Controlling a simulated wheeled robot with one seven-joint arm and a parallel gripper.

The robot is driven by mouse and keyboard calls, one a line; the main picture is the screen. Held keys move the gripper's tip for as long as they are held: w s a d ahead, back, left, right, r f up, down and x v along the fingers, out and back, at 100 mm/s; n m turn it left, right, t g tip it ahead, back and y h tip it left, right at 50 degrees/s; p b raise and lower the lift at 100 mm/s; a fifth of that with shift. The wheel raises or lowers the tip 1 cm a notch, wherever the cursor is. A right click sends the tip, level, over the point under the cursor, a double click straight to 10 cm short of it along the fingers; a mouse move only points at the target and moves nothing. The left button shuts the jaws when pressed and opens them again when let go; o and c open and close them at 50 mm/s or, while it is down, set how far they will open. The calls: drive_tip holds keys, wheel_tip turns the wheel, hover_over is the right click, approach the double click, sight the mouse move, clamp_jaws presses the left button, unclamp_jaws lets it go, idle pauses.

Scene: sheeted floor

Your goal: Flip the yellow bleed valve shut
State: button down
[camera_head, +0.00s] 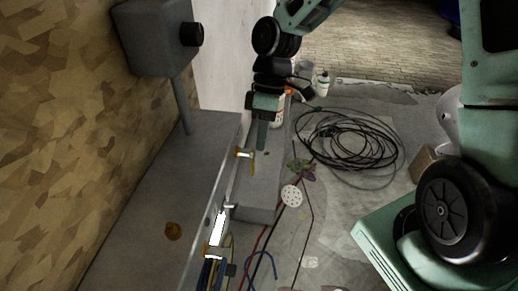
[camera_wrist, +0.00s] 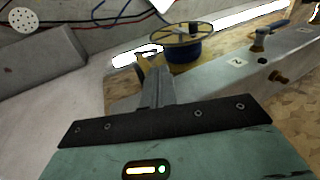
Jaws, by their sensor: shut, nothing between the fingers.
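A small yellow lever (camera_head: 252,160), which looks like the bleed valve, sticks out from the edge of the long grey box in the head view. My gripper (camera_head: 262,136) hangs beside it, fingers together and empty, tips close to the lever. In the wrist view the closed fingers (camera_wrist: 158,84) point at a small yellowish piece (camera_wrist: 141,62), likely the same valve, partly hidden behind the tips. I cannot tell whether they touch.
The long grey box (camera_head: 160,200) runs along the wooden wall side. A grey block (camera_head: 258,195) lies beside it. Coiled black cable (camera_head: 350,140) covers the floor to the right. The wrist view shows a cable spool (camera_wrist: 188,42) and a blue-handled fitting (camera_wrist: 262,38).

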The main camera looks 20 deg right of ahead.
drive_tip(key=w+d+n+t+y+p, duration=0.1)
drive_tip(key=w+d+y, duration=0.2)
drive_tip(key=w+d, duration=0.5)
drive_tip(key=shift+w+d+f+y, duration=0.15)
drive_tip(key=shift+d+f+y, duration=0.2)
drive_tip(key=shift+f+y, duration=0.05)
drive_tip(key=s+a+f+p, duration=0.3)
drive_tip(key=s+a+f, duration=0.2)
drive_tip(key=a+f, duration=0.3)
